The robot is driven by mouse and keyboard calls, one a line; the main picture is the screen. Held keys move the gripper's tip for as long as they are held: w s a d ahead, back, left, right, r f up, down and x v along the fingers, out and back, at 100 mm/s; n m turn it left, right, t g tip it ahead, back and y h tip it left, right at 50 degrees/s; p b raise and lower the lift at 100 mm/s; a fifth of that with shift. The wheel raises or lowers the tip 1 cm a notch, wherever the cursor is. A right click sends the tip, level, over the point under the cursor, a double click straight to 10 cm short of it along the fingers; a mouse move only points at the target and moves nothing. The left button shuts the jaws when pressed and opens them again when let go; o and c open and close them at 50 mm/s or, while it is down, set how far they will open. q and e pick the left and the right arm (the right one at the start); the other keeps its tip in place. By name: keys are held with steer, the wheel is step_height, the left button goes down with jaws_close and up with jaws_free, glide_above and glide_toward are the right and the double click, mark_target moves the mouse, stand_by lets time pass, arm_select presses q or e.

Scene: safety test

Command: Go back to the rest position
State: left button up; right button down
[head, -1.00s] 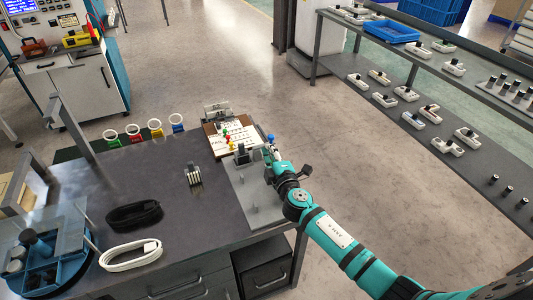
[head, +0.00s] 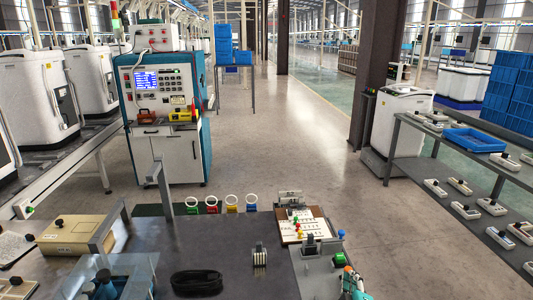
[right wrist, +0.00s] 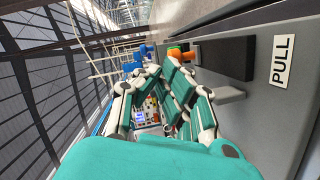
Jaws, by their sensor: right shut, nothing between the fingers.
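My right gripper (right wrist: 158,72) is shut and empty in the right wrist view. Its teal and white fingers lie close to an orange knob (right wrist: 176,53) and a blue knob (right wrist: 144,49); I cannot tell whether they touch. A dark block (right wrist: 222,58) and a label reading PULL (right wrist: 283,60) sit on a grey surface to the right. In the head view only a teal part of my right gripper (head: 352,283) shows at the bottom edge, by the workbench's (head: 235,277) right side. My left gripper is not in view.
A board with coloured knobs (head: 318,226) lies on the workbench. A black coiled cable (head: 197,282) and a row of coloured ring holders (head: 231,202) are also there. A shelf (head: 440,160) with switches and a blue tray (head: 474,140) stands right. The aisle floor between is clear.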

steer(key=s+a+f+m+g, duration=0.1)
steer(key=s+f+m+g, duration=0.25)
steer(key=s, duration=0.65)
steer(key=s+f+m+g, duration=0.3)
steer(key=s+m+g, duration=0.1)
steer(key=s, duration=0.6)
steer(key=s+a+m+g+y, duration=0.1)
steer(key=s+a+g+y, duration=0.15)
steer(key=s, duration=0.55)
steer(key=s+a+m+g+y, duration=0.1)
steer(key=s+a+g, duration=0.15)
steer(key=s, duration=0.55)
step_height(320, 180, down, 22)
steer(key=p, duration=0.2)
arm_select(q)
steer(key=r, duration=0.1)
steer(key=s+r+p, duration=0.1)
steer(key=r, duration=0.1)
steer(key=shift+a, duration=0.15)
arm_select(e)
steer(key=s+d+f+g, duration=0.2)
steer(key=s+d+f, duration=0.1)
steer(key=s+f, duration=1.4)
steer(key=shift+s+n, duration=0.2)
steer(key=shift+n, duration=0.25)
